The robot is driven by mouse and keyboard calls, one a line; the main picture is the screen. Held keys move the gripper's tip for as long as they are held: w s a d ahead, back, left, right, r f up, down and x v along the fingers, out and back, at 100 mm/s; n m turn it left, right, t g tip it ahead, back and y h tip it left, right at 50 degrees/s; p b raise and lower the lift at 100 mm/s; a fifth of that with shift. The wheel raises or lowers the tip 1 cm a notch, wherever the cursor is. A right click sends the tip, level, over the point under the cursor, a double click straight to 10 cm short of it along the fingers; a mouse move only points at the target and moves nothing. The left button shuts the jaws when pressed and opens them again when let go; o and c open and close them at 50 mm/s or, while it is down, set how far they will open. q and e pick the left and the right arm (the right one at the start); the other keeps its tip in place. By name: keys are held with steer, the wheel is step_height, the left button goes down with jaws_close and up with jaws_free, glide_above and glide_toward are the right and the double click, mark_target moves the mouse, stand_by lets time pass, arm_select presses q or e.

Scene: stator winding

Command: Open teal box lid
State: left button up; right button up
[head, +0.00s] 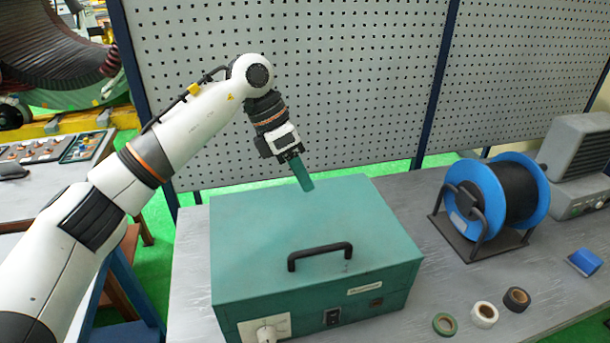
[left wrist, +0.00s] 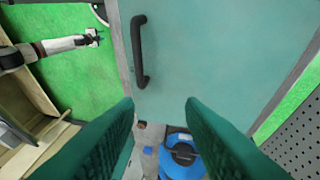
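The teal box (head: 315,305) stands on the workbench with its flat lid (head: 265,225) down. A black handle (head: 320,252) is fixed near the lid's front edge; the handle also shows in the left wrist view (left wrist: 140,50). My left gripper (head: 306,185) points down above the rear part of the lid, behind the handle. In the left wrist view its two teal fingers (left wrist: 160,105) are spread with nothing between them. Whether the tips touch the lid is unclear. My right gripper (left wrist: 95,37) shows small at the upper left of the left wrist view, its opening unclear.
A blue cable reel (head: 497,197) stands to the right of the box. Several tape rolls (head: 484,314) lie at the front right, with a small blue object (head: 584,262) beyond. A grey perforated panel (head: 330,90) stands behind the bench. A tray table (head: 40,152) is at the left.

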arm_select(q)
steer(key=w+a+r+p, duration=0.4)
steer(key=a+r+p, duration=0.2)
steer(key=r+p, duration=0.2)
steer(key=shift+r, duration=0.5)
stand_by(0.5)
stand_by(0.5)
steer(key=b, duration=1.5)
glide_toward(313, 249)
steer(key=p+x, duration=0.2)
steer(key=x, duration=0.5)
steer(key=shift+d+p, duration=0.1)
steer(key=shift+p, duration=0.3)
steer(key=shift+d+f, duration=0.2)
steer(key=shift+f, duration=0.35)
